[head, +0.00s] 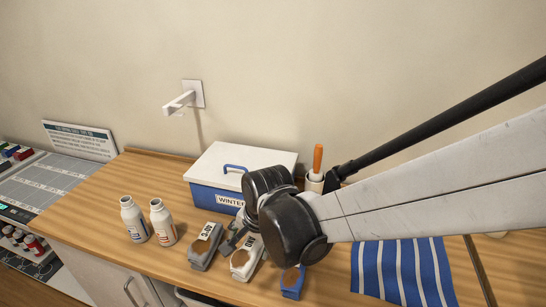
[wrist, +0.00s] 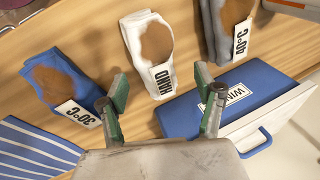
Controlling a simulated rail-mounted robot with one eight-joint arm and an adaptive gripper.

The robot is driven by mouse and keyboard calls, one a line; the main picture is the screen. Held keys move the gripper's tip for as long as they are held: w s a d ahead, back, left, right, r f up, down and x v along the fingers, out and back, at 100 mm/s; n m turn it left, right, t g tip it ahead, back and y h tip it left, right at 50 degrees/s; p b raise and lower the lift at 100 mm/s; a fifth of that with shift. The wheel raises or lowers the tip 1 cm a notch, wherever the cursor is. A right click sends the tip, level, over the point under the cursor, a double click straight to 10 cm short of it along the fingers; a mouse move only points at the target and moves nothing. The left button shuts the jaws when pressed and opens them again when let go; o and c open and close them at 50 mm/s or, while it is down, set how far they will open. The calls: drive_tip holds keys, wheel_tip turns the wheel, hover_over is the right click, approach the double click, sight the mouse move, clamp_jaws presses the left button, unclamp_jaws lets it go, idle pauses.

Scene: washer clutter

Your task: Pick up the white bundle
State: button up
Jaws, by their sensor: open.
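The white bundle (head: 243,262) lies on the wooden counter between a grey bundle and a blue bundle. In the wrist view the white bundle (wrist: 147,45) has a brown patch and a tag reading HAND. My gripper (wrist: 161,82) is open, with one green-padded finger to each side of the tag end of the bundle. Nothing is held. I cannot tell the height of the fingertips above the counter. In the head view my gripper (head: 236,238) is mostly hidden by my black wrist joints.
The grey bundle (head: 204,246), tagged 40°C, and the blue bundle (head: 292,284), tagged 30°C in the wrist view, flank it. A blue box (head: 208,198) with a white lid stands behind. Two white bottles (head: 133,219) (head: 162,222) stand left; a striped cloth (head: 402,270) lies right.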

sight(251, 247)
drive_tip(key=x, duration=0.3)
drive_tip(key=shift+d+f, duration=0.3)
drive_tip(key=shift+x, duration=0.85)
drive_tip(key=c, duration=1.3)
